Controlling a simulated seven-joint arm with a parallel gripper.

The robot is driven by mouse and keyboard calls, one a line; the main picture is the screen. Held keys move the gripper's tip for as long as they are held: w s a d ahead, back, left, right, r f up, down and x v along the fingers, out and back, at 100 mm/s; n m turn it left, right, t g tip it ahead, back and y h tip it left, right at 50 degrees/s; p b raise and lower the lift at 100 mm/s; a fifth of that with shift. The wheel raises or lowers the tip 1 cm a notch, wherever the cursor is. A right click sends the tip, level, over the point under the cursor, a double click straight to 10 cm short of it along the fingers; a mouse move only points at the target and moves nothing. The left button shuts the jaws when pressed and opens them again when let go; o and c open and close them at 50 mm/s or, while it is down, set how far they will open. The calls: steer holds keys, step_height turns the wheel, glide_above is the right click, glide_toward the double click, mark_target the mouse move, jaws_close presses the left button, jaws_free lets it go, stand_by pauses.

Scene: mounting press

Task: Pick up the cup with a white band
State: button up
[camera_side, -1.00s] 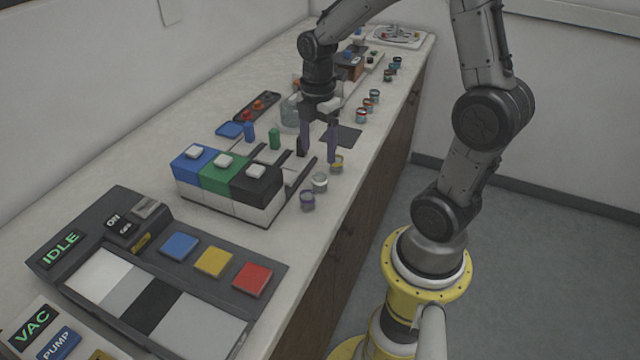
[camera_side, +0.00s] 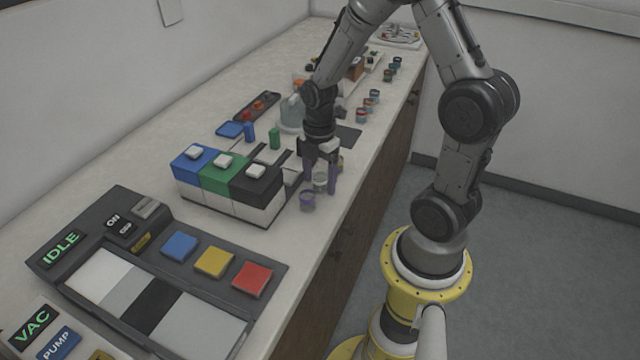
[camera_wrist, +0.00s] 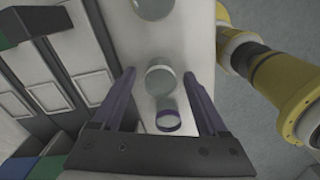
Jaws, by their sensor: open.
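The white-banded cup (camera_side: 320,183) is a small clear cup standing on the counter in a short row. In the wrist view, the white-banded cup (camera_wrist: 160,80) lies between the fingertips. My gripper (camera_side: 319,187) is open, pointing down, with a purple finger on either side of this cup. In the wrist view my gripper (camera_wrist: 159,74) shows its fingertips apart, with no clear contact on the cup. I cannot tell exactly how low the fingertips are.
A purple-banded cup (camera_side: 307,202) stands close in front, and a yellow-banded cup (camera_wrist: 152,8) close behind. A block with blue, green and black sections (camera_side: 228,180) is just left. The counter's edge drops off at the right. Several other cups stand farther back.

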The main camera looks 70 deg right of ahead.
jaws_close()
steer(key=shift+r, duration=0.15)
